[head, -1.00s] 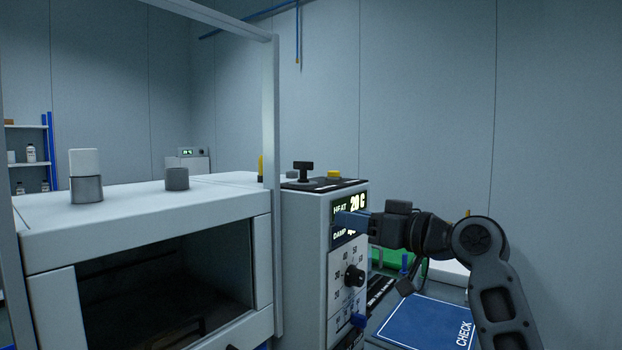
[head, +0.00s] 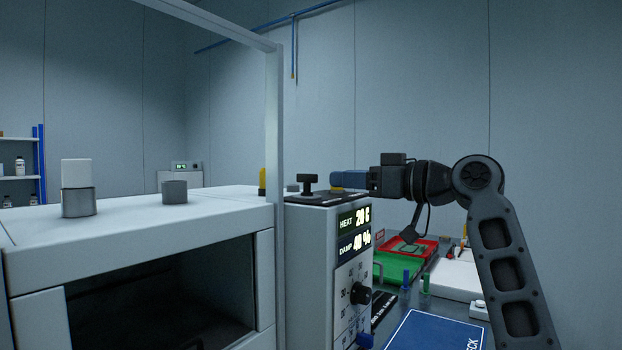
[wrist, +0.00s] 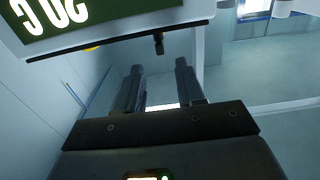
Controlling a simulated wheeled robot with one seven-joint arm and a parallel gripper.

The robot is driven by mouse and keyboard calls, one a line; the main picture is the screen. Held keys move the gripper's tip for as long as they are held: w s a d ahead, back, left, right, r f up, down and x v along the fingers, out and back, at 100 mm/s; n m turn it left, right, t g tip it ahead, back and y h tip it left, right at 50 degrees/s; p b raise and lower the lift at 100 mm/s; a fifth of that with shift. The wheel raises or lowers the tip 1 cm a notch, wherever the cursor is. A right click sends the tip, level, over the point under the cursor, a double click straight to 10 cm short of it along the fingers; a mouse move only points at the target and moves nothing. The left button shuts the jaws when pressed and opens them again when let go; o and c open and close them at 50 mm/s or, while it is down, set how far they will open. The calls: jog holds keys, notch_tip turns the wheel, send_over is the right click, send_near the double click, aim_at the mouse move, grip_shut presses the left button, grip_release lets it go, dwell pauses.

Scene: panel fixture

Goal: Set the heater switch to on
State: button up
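The control box (head: 312,235) has a dark top plate with a black T-shaped handle (head: 308,184) on it. The handle also shows in the wrist view (wrist: 158,43), ahead of and between my fingertips. I cannot tell from any label whether it is the heater switch. The box's display (head: 354,229) reads HEAT 20 C and DAMP 40 %. My gripper (head: 336,180) is open and empty, level with the handle and to its right, apart from it. Its two fingers stand apart in the wrist view (wrist: 158,80).
A black knob (head: 361,294) and a blue knob (head: 364,341) sit on the box's front. A white chamber (head: 140,225) stands left, with a frame post (head: 275,130) between. A blue board (head: 435,333), green tray (head: 391,268) and red tray (head: 418,249) lie right.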

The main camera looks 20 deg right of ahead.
aim_at(317, 177)
jog(key=p+x, duration=0.1)
jog(key=x, duration=0.6)
jog(key=shift+w+a, duration=0.1)
jog(key=shift+w, duration=0.1)
grip_shut()
